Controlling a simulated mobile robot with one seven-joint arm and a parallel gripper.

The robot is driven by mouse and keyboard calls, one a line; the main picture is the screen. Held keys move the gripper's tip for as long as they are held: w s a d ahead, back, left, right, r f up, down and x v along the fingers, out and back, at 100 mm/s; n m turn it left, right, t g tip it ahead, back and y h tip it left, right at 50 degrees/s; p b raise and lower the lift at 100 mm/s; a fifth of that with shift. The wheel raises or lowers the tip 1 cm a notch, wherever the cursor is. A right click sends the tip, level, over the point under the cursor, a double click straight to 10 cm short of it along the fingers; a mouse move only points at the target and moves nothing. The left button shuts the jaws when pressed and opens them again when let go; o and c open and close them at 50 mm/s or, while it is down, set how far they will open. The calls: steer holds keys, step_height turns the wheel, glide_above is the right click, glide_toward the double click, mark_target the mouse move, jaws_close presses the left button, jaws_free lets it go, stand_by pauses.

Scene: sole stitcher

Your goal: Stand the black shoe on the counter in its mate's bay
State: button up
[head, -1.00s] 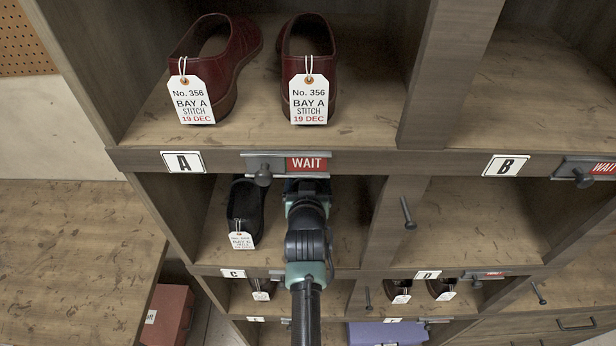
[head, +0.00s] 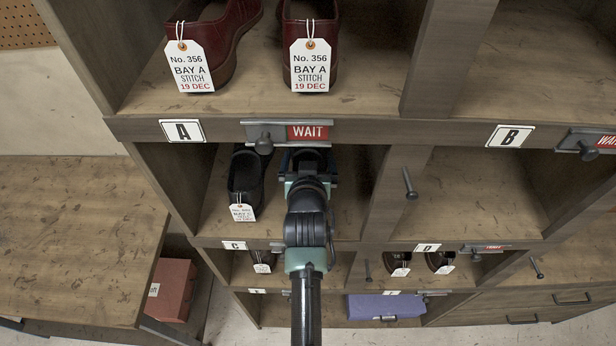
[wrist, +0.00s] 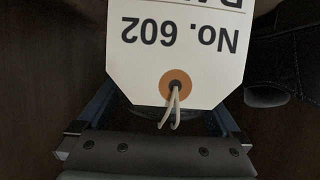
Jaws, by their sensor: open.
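A black shoe (head: 246,178) stands at the left of bay C (head: 215,225), the compartment below bay A, with a white tag (head: 242,212) at its front. My gripper (head: 308,160) is inside the same bay, to the right of that shoe, with its jaws open. In the wrist view a large upside-down tag reading No. 602 (wrist: 180,45) hangs by a string between the open fingers (wrist: 160,120). The shoe this tag belongs to is hidden or too dark to make out. A dark shoe edge (wrist: 285,60) shows at the right there. No shoe shows on the visible counter (head: 70,235).
Dark red shoes (head: 312,50) tagged No. 356 stand in bay A above. A WAIT slider with a knob (head: 264,145) is on the ledge just above my gripper. A divider (head: 395,190) bounds the bay on the right. The compartment beyond it is empty.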

steer(key=b+v, duration=0.1)
steer(key=v, duration=0.8)
steer(key=shift+b, duration=0.4)
